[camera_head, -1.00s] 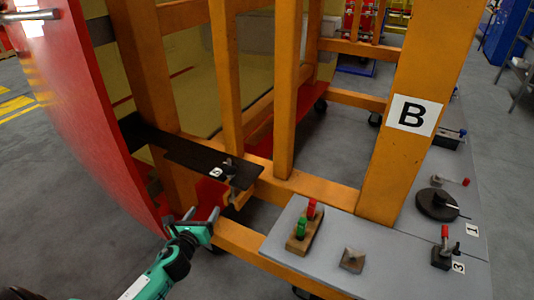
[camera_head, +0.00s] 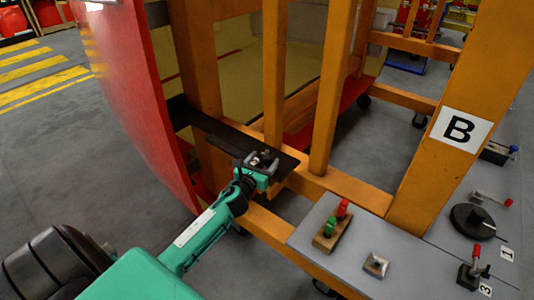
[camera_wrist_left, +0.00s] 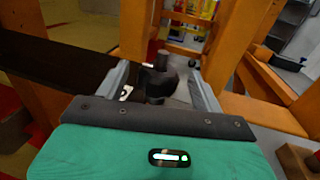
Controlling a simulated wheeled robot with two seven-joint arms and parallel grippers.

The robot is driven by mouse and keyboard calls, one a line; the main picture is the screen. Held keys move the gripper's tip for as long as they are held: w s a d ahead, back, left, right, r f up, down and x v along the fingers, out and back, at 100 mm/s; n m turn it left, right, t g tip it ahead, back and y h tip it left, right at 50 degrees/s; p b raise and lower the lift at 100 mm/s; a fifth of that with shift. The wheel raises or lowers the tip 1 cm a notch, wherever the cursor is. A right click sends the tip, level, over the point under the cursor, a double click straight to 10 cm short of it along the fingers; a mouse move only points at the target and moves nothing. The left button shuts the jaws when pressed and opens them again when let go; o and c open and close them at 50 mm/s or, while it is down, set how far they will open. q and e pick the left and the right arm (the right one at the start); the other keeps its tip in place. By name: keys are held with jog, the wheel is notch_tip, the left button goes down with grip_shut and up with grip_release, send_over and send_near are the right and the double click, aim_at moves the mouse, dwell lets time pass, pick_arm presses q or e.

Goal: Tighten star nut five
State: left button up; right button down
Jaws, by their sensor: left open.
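The star nut (camera_wrist_left: 158,86) is a dark lobed knob with a stud standing up from its middle. It sits at the end of a black bracket plate (camera_head: 222,134) fixed to the orange frame. My left gripper (camera_head: 264,158) is over this plate end and largely hides the nut in the head view. In the left wrist view my left gripper (camera_wrist_left: 160,78) is open, one finger on each side of the nut. I see gaps between nut and fingers. A white label (camera_wrist_left: 126,92), partly hidden, lies beside the nut. My right gripper is not in view.
A large red curved panel (camera_head: 135,90) stands at left. A grey table (camera_head: 345,245) at right carries a block with red and green pegs (camera_head: 332,228), a round black knob (camera_head: 473,221) and clamps.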

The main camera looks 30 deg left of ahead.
aim_at(264, 160)
pick_arm(q)
jog(key=shift+w+a, duration=0.2)
jog(key=shift+w, duration=1.4)
jog(key=shift+c, duration=0.2)
jog(key=c, duration=1)
